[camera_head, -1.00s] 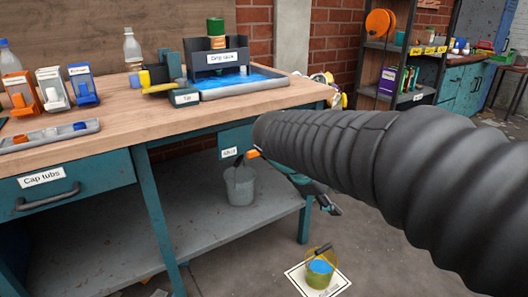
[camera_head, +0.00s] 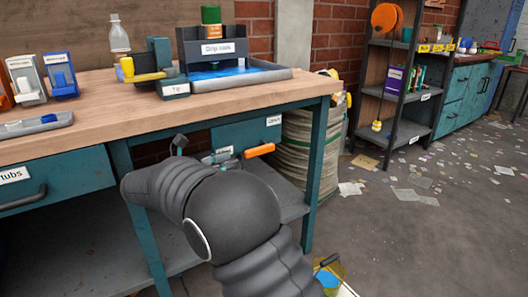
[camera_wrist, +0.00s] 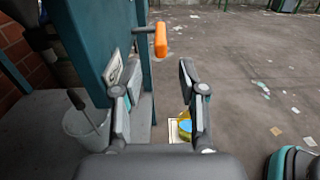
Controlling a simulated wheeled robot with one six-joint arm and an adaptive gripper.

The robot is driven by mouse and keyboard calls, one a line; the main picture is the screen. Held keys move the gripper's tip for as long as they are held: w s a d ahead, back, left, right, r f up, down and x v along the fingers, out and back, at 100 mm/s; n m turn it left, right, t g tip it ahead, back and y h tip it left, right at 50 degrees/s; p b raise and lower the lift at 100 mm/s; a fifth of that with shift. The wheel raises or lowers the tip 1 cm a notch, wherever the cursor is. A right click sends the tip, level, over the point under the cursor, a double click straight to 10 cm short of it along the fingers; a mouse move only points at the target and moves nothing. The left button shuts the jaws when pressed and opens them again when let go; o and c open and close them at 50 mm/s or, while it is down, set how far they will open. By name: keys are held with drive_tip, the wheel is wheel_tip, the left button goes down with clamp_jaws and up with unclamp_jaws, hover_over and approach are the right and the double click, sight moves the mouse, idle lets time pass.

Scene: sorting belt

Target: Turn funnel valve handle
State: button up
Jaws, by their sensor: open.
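The valve handle is an orange bar (camera_head: 258,151) that sticks out below the teal funnel box (camera_head: 243,133) under the workbench. In the wrist view the orange handle (camera_wrist: 161,40) stands at the end of a short dark rod, ahead of the fingertips and between them in the picture. My gripper (camera_wrist: 157,68) is open and empty, with its two fingers spread apart. No contact with the handle shows. In the head view my arm covers most of the gripper and the area below the handle. A label (camera_head: 273,121) on the box seems to read "Open".
A grey bucket (camera_wrist: 85,128) stands at the left in the wrist view. A yellow bucket with blue contents (camera_wrist: 184,124) stands on a floor mat. A teal table leg (camera_head: 318,165) is close right of the handle. Open floor lies to the right.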

sight(274, 147)
drive_tip(key=b+x, duration=0.1)
drive_tip(key=x, duration=1)
drive_tip(key=shift+w+d, duration=0.15)
drive_tip(key=shift+d, duration=0.05)
clamp_jaws()
